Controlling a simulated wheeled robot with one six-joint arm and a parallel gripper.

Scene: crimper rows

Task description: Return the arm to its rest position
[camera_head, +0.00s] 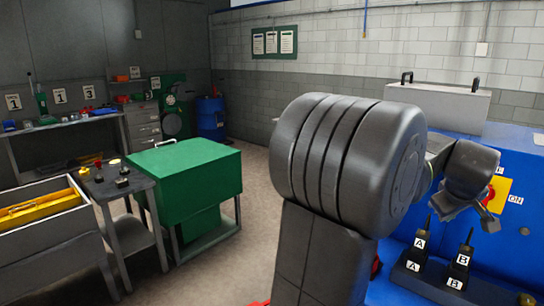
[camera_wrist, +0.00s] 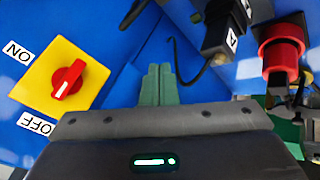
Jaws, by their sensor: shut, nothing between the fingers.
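My gripper (camera_wrist: 159,70) shows in the wrist view as two green fingers, pressed together with nothing between them. They point toward the blue cabinet face (camera_wrist: 110,30). In the head view my arm rises large in the middle and bends right. Its wrist end hangs in front of the blue cabinet (camera_head: 400,250), above and beside the black levers; the fingers are hard to make out there. A yellow switch plate (camera_wrist: 45,65) with a red knob (camera_wrist: 68,80) and ON and OFF labels lies left of the fingers in the wrist view.
Two black handles marked A (camera_head: 421,238) and B (camera_head: 463,260) stand on a black base close below my wrist. A red knob (camera_wrist: 283,50) is at right in the wrist view. A green cabinet (camera_head: 190,180) and cart (camera_head: 130,230) stand left; floor between is clear.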

